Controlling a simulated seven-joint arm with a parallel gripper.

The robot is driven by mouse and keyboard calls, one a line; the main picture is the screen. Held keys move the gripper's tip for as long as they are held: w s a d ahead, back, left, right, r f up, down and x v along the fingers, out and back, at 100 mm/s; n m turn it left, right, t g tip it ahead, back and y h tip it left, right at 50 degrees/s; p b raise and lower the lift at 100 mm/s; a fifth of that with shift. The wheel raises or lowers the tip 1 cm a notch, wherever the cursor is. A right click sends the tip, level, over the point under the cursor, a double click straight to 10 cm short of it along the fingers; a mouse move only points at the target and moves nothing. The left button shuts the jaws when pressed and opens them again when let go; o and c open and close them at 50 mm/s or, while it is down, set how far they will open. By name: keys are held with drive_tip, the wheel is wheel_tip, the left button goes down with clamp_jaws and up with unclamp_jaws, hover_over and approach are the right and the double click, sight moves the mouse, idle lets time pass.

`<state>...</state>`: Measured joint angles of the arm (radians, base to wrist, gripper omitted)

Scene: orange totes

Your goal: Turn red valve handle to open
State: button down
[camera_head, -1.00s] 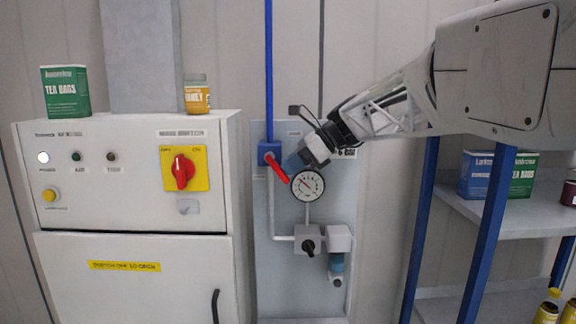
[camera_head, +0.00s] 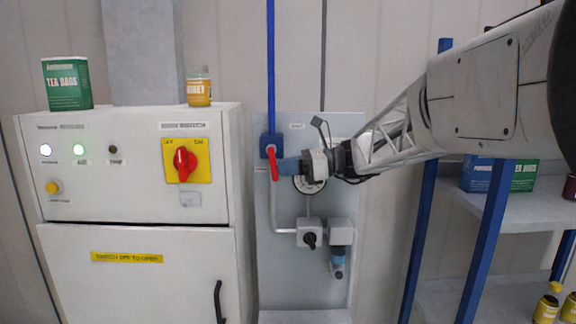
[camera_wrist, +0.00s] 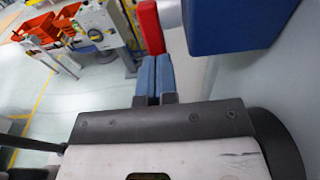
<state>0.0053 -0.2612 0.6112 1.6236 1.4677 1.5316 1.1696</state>
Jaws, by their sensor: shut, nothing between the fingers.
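The red valve handle (camera_head: 273,163) hangs almost straight down from the blue valve body (camera_head: 272,145), below the blue pipe. My gripper (camera_head: 284,167) is shut and empty, its blue fingers pointing left at the handle from the right side. In the wrist view the two blue fingers (camera_wrist: 154,72) lie together. The end of the red handle (camera_wrist: 150,28) shows just beyond their tips, and the blue valve body (camera_wrist: 225,22) is to the right. I cannot tell whether fingers and handle touch.
The round gauge (camera_head: 309,185) is partly hidden behind my gripper. Below are a black knob (camera_head: 310,240) and a blue-grey filter (camera_head: 338,257). A shelf with blue posts (camera_head: 487,225) stands right.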

drive_tip(key=shift+a+f, duration=0.35)
idle(0.6)
drive_tip(key=shift+d, duration=0.1)
drive_tip(key=d, duration=1.4)
drive_tip(key=shift+r, duration=0.1)
idle(0.4)
drive_tip(key=s+a+f+n+h, duration=0.1)
drive_tip(key=s+f+n+h, duration=0.3)
drive_tip(key=s, duration=0.6)
drive_tip(key=s+a+f+n+h, duration=0.25)
drive_tip(key=s+f+h, duration=0.25)
drive_tip(key=s, duration=0.5)
drive_tip(key=s+d+f+n+t+h, duration=0.1)
drive_tip(key=s+d+f+n+h, duration=0.2)
drive_tip(key=s, duration=0.5)
drive_tip(key=s+d+f+n+t+h, duration=0.1)
drive_tip(key=s+d+f+n+h, duration=0.3)
drive_tip(key=s+n, duration=0.4)
wheel_tip(320, 180, down, 3)
drive_tip(key=shift+s+d+r+t+h, duration=0.1)
drive_tip(key=shift+s+d+t+h, duration=0.2)
drive_tip(key=shift+s+h, duration=0.3)
